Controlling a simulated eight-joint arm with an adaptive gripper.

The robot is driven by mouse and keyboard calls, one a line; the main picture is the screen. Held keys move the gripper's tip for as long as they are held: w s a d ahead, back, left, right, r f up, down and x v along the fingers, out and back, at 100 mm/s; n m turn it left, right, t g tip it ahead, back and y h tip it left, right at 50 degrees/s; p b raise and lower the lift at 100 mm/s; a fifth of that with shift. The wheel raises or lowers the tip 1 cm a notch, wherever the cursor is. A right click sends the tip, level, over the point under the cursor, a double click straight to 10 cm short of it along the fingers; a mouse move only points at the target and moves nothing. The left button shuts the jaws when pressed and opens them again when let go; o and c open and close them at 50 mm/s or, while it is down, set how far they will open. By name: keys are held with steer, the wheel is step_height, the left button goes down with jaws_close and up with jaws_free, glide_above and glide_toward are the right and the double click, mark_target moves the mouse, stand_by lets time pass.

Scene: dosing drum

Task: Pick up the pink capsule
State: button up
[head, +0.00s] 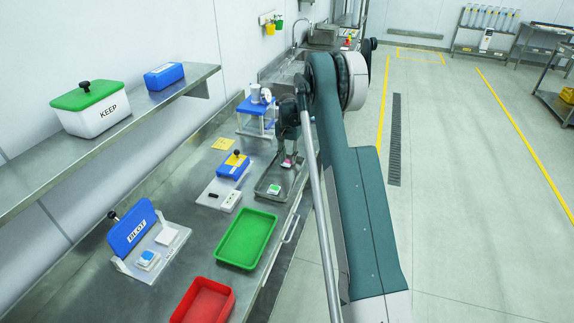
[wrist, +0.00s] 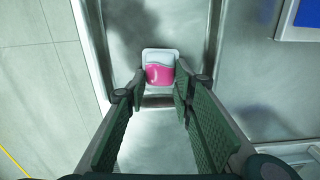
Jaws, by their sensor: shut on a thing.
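The pink capsule (head: 288,163), a small rounded block in pink and pale grey-white, is at the far end of a grey metal tray (head: 262,189) in the head view. In the wrist view the capsule (wrist: 160,74) sits between the fingertips. My gripper (head: 289,157) points down over the tray and is shut on the capsule; its two green-padded fingers also show in the wrist view (wrist: 160,84). Whether the capsule touches the tray floor I cannot tell.
A green tray (head: 246,239) and a red tray (head: 205,302) stand nearer. A blue-topped stand (head: 257,118) is behind left, and a blue-lidded device (head: 232,165) is left.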

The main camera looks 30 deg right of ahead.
steer(key=shift+r, duration=0.2)
step_height(320, 180, up, 10)
steer(key=shift+f, duration=0.2)
stand_by(0.5)
